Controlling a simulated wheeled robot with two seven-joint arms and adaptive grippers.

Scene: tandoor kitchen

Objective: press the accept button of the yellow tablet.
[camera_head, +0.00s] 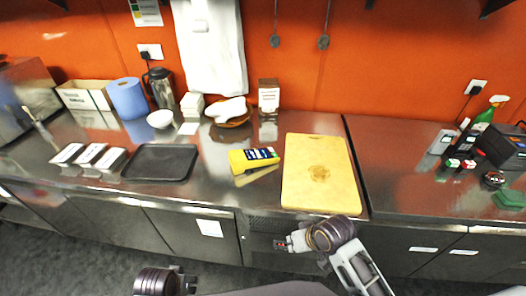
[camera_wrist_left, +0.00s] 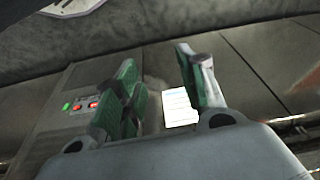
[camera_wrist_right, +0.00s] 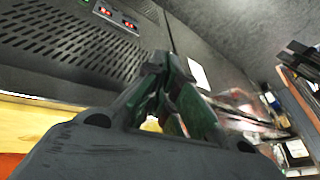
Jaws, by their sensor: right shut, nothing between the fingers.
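The yellow tablet (camera_head: 240,161) is on the steel counter, left of the cutting board, with a dark screen area at its upper right. Its buttons are too small to tell apart. My right gripper (camera_head: 284,244) is shut and empty in front of the counter's front edge, below and apart from the tablet. Its closed fingers show in the right wrist view (camera_wrist_right: 168,75). My left gripper (camera_head: 188,281) is low at the bottom of the head view, away from the tablet. In the left wrist view its fingers (camera_wrist_left: 158,60) are spread with nothing between them.
A large yellow cutting board (camera_head: 318,190) lies right of the tablet. A black tray (camera_head: 160,162) lies to its left. A bread plate (camera_head: 234,123) and a small carton (camera_head: 269,97) stand behind it. The counter's front edge lies between my grippers and the tablet.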

